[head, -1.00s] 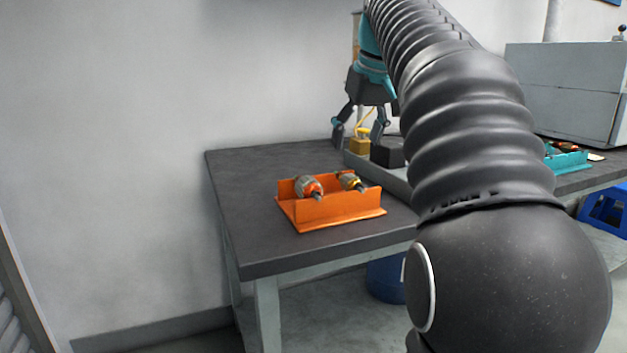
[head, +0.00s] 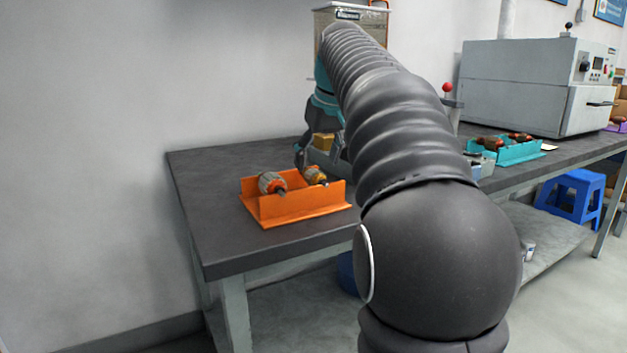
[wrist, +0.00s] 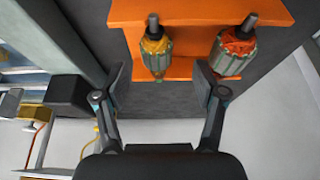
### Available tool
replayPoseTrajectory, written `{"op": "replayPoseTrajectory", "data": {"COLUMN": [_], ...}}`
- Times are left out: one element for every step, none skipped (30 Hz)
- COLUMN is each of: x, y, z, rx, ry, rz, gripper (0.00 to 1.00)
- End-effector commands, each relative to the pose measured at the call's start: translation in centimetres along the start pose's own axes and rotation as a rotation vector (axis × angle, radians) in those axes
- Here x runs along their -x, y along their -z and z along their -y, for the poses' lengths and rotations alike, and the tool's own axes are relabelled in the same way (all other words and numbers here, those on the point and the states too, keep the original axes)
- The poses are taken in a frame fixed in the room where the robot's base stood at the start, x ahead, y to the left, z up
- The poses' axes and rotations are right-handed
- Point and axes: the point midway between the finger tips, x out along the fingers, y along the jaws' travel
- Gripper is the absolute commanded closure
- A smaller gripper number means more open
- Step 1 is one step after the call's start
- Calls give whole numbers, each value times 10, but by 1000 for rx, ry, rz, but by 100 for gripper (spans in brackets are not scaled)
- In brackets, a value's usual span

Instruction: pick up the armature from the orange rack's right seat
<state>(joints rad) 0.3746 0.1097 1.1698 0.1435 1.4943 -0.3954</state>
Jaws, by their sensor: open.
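The orange rack (head: 300,203) stands on the dark table and holds two armatures, one in each seat. The right-seat armature (head: 315,176) has a yellow end; in the wrist view this yellow-ended armature (wrist: 156,58) lies ahead of the gap between my fingers. The left-seat armature (head: 271,183) has an orange-red end and shows at the right in the wrist view (wrist: 233,50). My gripper (wrist: 162,84) is open and empty, its fingers spread on either side of the yellow-ended armature's line. In the head view my gripper (head: 318,158) hangs just behind the rack, partly hidden by my arm.
A teal rack (head: 515,152) with dark parts and a grey machine (head: 535,90) stand to the right. The table (head: 215,225) is bare left of the orange rack.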

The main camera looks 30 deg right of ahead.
Motion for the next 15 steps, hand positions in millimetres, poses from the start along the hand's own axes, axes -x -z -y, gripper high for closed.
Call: {"op": "replayPoseTrajectory", "data": {"x": [-7, -11, -18, -22, -26, -32, -36, -39, -43, -45, -46, -48, -49, -49, -49], "y": [0, 0, 1, 2, 2, 3, 2, 2, 2, 2, 3, 2, 2, 3, 3], "z": [-1, -1, -2, -3, -3, -4, -4, -4, -4, -4, -4, -4, -4, -4, -4], "rx": [0, 0, 0, 0, 0, 0, 0, 0, 0, 0, 0, 0, 0, 0, 0], "ry": [1, 2, 2, 2, 2, 2, 2, 2, 1, 1, 1, 1, 1, 1, 1], "rz": [4, 4, 4, 4, 5, 4, 4, 4, 3, 2, 2, 2, 2, 2, 2], "gripper": [30, 30, 30, 30, 30, 30, 30, 30, 30, 30, 30, 30, 30, 30, 30]}}
